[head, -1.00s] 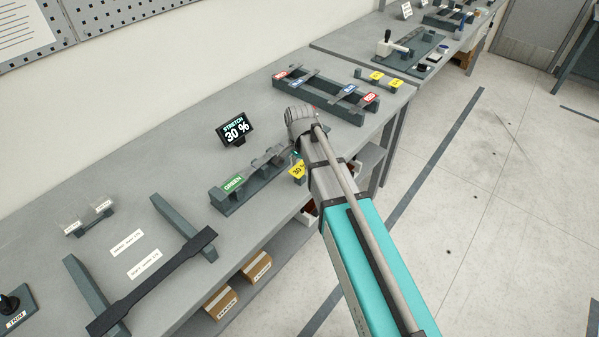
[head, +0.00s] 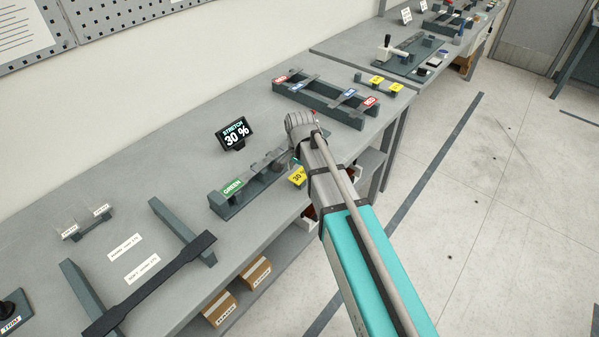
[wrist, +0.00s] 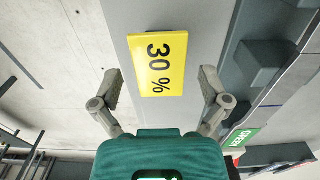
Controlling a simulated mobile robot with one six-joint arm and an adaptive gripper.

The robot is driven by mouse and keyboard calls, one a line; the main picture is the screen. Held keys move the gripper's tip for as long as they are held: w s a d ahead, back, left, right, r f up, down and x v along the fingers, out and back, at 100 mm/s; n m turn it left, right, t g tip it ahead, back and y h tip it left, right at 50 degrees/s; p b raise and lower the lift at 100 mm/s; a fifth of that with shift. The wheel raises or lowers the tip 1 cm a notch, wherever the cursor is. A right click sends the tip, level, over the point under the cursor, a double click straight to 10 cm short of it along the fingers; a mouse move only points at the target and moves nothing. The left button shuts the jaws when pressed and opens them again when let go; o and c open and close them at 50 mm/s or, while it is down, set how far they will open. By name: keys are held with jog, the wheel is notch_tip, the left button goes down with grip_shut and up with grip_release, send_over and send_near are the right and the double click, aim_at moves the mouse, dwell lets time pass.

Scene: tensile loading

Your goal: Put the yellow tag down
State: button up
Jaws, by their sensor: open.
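The yellow tag (wrist: 158,64), marked 30 %, is at the front edge of the grey bench in the wrist view. It lies between and just beyond my fingertips, with a gap to each finger. In the head view, the yellow tag (head: 298,176) is beside the arm, in front of the fixture with the green label. My gripper (wrist: 160,88) is open and holds nothing. In the head view my arm hides most of the gripper. I cannot tell how far the fingers are above the bench.
The dark fixture with a green label (head: 232,187) stands just behind the tag. The STRETCH 30 % display (head: 234,133) is behind it. A dark rack (head: 325,100) with red and blue labels is farther right. The bench's front edge (head: 262,232) drops to a shelf with boxes.

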aim_at(300, 175)
jog(key=shift+r, duration=0.15)
notch_tip(300, 175, up, 12)
jog(key=p, duration=1.2)
dwell(0.4)
dwell(0.6)
jog(key=s+d+n, duration=0.3)
jog(key=s+d, duration=0.3)
jog(key=d, duration=0.3)
jog(key=s+d+n, duration=0.4)
jog(key=s+d, duration=0.3)
jog(key=d, duration=0.3)
jog(key=shift+s+n, duration=0.2)
jog(key=shift+n, duration=0.1)
jog(key=shift+f+b, duration=0.45)
jog(key=shift+f, duration=0.15)
